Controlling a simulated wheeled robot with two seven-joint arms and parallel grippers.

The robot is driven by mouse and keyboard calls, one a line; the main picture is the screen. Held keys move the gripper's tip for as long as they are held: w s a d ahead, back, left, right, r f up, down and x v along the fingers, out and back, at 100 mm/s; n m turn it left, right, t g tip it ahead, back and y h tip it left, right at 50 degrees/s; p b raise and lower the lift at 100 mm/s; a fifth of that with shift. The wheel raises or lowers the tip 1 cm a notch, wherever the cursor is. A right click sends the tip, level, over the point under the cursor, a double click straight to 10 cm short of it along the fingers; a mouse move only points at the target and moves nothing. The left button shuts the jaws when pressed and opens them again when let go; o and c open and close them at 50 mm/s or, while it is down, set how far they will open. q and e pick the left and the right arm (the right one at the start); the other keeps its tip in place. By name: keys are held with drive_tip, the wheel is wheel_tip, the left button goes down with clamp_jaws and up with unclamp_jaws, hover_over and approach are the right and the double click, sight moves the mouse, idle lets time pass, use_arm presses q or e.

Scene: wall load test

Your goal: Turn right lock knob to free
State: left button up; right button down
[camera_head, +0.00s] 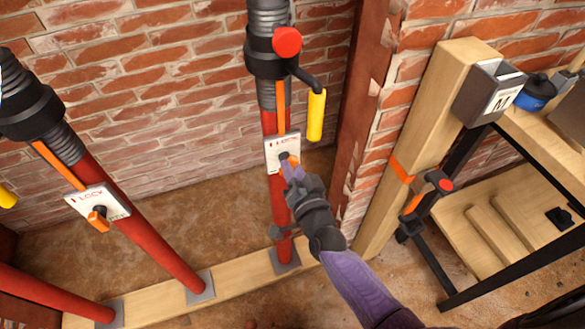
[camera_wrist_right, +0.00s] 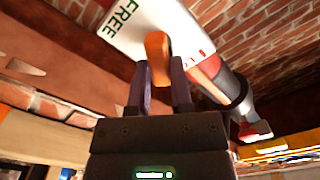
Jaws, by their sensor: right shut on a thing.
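The right lock plate (camera_head: 283,153) is a white panel marked LOCK on the red right-hand prop (camera_head: 279,206). The orange lock knob (camera_head: 292,160) is mostly hidden by my right gripper (camera_head: 289,166) in the head view. In the right wrist view, the orange knob (camera_wrist_right: 157,52) sits between the two fingers of my right gripper (camera_wrist_right: 159,75), which is shut on it. The white plate (camera_wrist_right: 140,32) behind it shows the word FREE in green. My left gripper is not in view.
Another red prop (camera_head: 140,226) with a LOCK plate (camera_head: 97,203) and orange knob (camera_head: 98,217) stands to the left. A yellow-gripped handle (camera_head: 316,115) hangs beside the right prop. A wooden post (camera_head: 412,150) and bench (camera_head: 500,225) stand at the right.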

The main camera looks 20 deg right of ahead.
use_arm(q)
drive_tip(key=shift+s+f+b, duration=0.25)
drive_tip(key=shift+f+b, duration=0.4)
use_arm(e)
drive_tip(key=shift+d+f+m, duration=0.1)
drive_tip(key=shift+f+m, duration=0.05)
drive_tip(key=shift+m, duration=2.45)
drive_tip(key=shift+f+m, duration=0.1)
drive_tip(key=shift+m, duration=2.5)
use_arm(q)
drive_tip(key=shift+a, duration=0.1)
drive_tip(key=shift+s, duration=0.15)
use_arm(e)
drive_tip(key=c, duration=0.5)
unclamp_jaws()
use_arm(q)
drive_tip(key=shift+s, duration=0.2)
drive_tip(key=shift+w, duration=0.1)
